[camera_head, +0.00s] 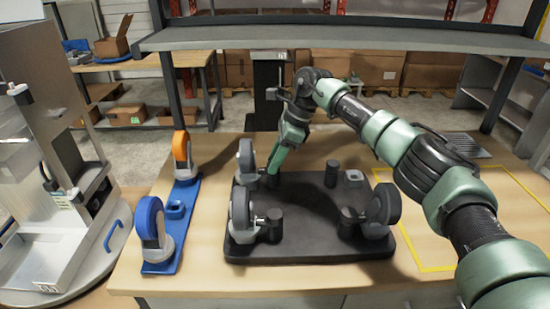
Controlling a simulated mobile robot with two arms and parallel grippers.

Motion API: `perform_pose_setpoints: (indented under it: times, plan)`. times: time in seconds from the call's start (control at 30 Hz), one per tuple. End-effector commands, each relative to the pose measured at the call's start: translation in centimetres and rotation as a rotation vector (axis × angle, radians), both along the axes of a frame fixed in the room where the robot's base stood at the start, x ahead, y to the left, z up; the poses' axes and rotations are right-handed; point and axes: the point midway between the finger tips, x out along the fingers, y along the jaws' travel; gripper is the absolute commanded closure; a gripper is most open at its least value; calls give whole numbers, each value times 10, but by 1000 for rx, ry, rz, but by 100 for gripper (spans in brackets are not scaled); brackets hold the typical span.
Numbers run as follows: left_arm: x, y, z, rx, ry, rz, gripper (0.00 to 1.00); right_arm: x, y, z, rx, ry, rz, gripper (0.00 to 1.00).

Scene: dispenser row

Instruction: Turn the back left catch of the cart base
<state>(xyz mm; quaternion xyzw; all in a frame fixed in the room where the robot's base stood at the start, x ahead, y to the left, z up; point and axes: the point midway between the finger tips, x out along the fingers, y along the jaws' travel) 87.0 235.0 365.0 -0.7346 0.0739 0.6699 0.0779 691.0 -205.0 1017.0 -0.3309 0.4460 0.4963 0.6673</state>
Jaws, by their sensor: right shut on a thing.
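The cart base (318,227) is a dark flat plate lying on the wooden workbench. A grey-wheeled caster (245,158) stands at its back left corner. My right gripper (272,180) reaches down from the back, just right of that caster. It is shut on the back left catch, which the fingers and the caster mostly hide, so its angle cannot be told. Other grey-wheeled casters stand at the front left (240,212) and front right (384,206). A bare dark post (331,173) stands at the back right. My left gripper is not in view.
A blue tray (184,208) left of the base holds an orange-wheeled caster (181,150) and a blue-wheeled caster (151,220). A grey shelf (340,38) spans the back above the bench. My right arm crosses over the base's right side. Yellow tape (503,175) marks bare bench at right.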

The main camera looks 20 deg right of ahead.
Motion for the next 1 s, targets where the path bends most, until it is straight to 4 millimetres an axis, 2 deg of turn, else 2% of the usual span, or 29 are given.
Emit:
perform_pose_setpoints:
  times: [0.57, 0.6, 1.0]
  plan:
    - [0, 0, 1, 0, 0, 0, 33, 1, 0, 2, -1, -4, 29, 100]
    - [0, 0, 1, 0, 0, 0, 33, 1, 0, 2, -1, -4, 29, 59]
    - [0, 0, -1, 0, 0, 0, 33, 0, -3, 6, -1, -4, 28, 59]
